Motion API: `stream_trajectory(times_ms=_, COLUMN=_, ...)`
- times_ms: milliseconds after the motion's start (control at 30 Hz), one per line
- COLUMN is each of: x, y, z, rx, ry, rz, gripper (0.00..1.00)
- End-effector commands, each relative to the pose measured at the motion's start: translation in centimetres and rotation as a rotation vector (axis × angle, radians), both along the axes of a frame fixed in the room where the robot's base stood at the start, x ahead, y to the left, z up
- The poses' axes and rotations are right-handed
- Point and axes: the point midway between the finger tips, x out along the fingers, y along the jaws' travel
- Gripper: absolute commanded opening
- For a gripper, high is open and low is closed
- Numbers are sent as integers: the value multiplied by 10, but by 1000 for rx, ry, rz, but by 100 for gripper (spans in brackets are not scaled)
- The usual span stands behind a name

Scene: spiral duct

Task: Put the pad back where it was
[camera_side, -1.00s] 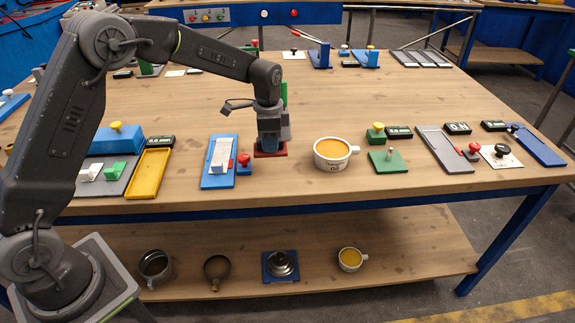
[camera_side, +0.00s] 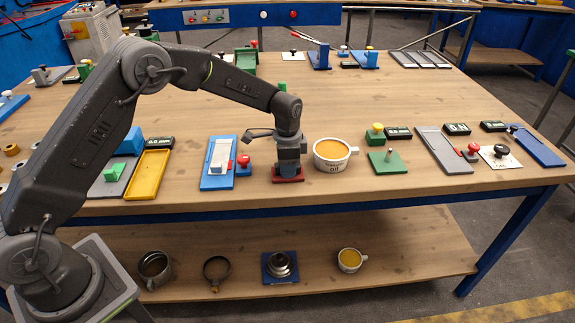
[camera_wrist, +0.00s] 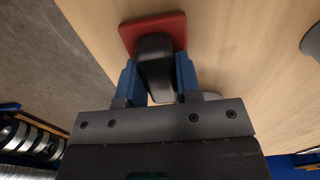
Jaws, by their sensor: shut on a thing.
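The pad is a red square plate (camera_side: 288,175) with a black block handle (camera_wrist: 155,62) on top. My gripper (camera_side: 289,158) is above it, with its two blue fingers shut on the handle from both sides. The pad is level, near the front edge of the table and just left of the white cup (camera_side: 333,155) of orange liquid. I cannot tell whether its underside touches the table or hangs slightly above it. In the wrist view the red plate (camera_wrist: 133,30) shows beyond the fingers (camera_wrist: 157,85).
A blue board with a white slide (camera_side: 218,165) and a red-knobbed block (camera_side: 243,166) stand close on the left. A green plate with a peg (camera_side: 387,163) is right of the cup. The table behind the pad is clear.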

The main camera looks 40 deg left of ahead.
Motion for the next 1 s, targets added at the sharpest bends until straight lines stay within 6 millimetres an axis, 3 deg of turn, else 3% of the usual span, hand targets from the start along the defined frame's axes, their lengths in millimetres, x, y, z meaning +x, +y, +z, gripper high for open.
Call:
stream_trajectory(times_ms=67, x=0, y=0, z=-2, rx=0, ry=0, rz=0, gripper=9)
stream_trajectory(times_ms=100, x=0, y=0, z=-3, rx=0, ry=0, rz=0, gripper=32)
stream_trajectory(times_ms=367, x=0, y=0, z=-3, rx=0, ry=0, rz=0, gripper=57)
stream_trajectory(times_ms=700, x=0, y=0, z=4, rx=0, ry=-1, rz=0, gripper=57)
stream_trajectory(times_ms=1000, x=1, y=0, z=61, rx=0, ry=-6, rz=0, gripper=57)
